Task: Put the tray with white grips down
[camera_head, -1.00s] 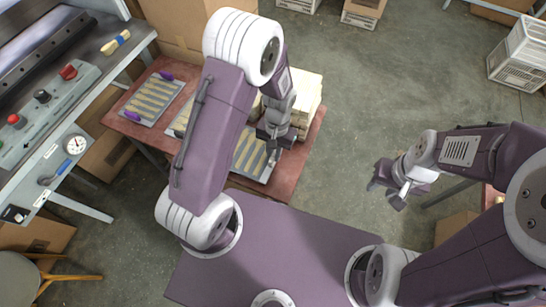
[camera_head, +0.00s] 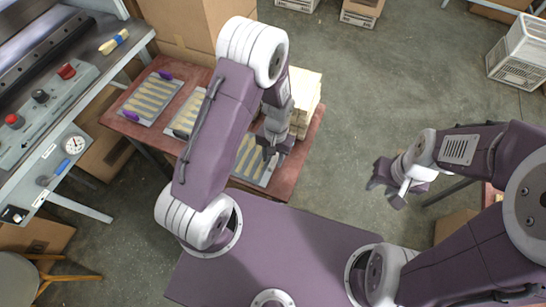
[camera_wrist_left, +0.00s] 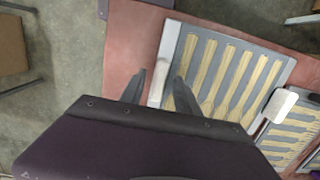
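The tray with white grips (camera_wrist_left: 209,62) lies flat on the red-brown table, with long pale spoon pieces in its slots. In the left wrist view one white grip (camera_wrist_left: 157,84) is at its left end and the other (camera_wrist_left: 281,106) at its right. In the head view the tray (camera_head: 246,170) is partly hidden by my left arm. My left gripper (camera_head: 273,155) is over the tray's right end. In the wrist view its fingers (camera_wrist_left: 159,82) are apart, one on each side of the white grip, with small visible gaps. My right gripper (camera_head: 386,184) is open and empty, away from the table.
A tray with purple grips (camera_head: 152,98) lies at the table's left, with another tray (camera_head: 181,122) beside it, partly covered by my arm. A stack of pale wood (camera_head: 306,101) stands behind my left gripper. A press with a control panel (camera_head: 45,105) is at the left.

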